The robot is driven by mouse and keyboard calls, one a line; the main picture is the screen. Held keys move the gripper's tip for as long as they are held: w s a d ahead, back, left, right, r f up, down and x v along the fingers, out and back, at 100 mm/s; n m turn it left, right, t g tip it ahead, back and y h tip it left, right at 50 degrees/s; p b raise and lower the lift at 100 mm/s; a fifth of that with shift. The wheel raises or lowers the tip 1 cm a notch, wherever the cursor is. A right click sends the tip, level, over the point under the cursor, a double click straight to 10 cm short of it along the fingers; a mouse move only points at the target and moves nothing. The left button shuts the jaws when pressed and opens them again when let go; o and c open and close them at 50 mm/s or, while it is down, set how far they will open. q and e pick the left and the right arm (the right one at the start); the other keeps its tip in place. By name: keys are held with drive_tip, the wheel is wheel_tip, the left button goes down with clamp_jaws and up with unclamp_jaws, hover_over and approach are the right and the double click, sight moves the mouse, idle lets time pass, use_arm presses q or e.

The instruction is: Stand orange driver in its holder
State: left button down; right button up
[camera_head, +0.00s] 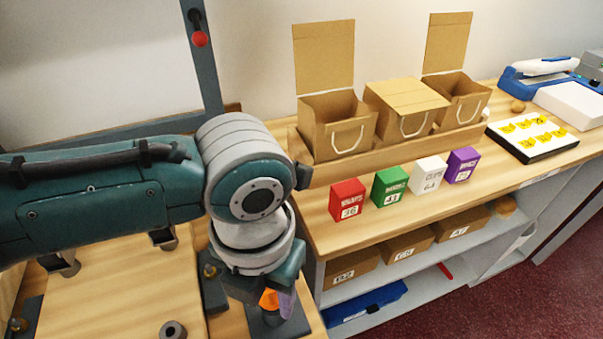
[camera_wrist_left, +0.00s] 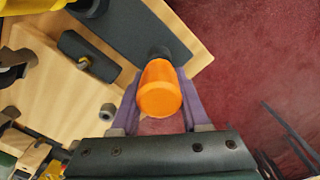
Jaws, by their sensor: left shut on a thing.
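My left gripper (camera_head: 279,300) is low at the front of the bench and shut on the orange driver (camera_head: 268,299). In the left wrist view the orange handle (camera_wrist_left: 160,97) sits between the two purple fingers, its rounded end facing the camera. A short black cylindrical part (camera_wrist_left: 160,54) shows just beyond the handle, over a dark plate (camera_wrist_left: 125,32) at the bench corner. I cannot tell whether this black part is the holder or part of the driver, or whether the driver's tip is inside anything. My right gripper is not in view.
A dark block with a brass-coloured peg (camera_wrist_left: 88,58) and a grey ring (camera_head: 172,330) are on the bench nearby. Red (camera_head: 348,199), green (camera_head: 390,186), white and purple boxes stand on the counter to the right. Red floor lies beyond the bench edge.

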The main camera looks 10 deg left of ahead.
use_arm(q)
unclamp_jaws()
idle(0.6)
wheel_tip(320, 180, up, 6)
drive_tip(key=p, duration=0.6)
drive_tip(key=shift+r, duration=0.1)
idle(0.7)
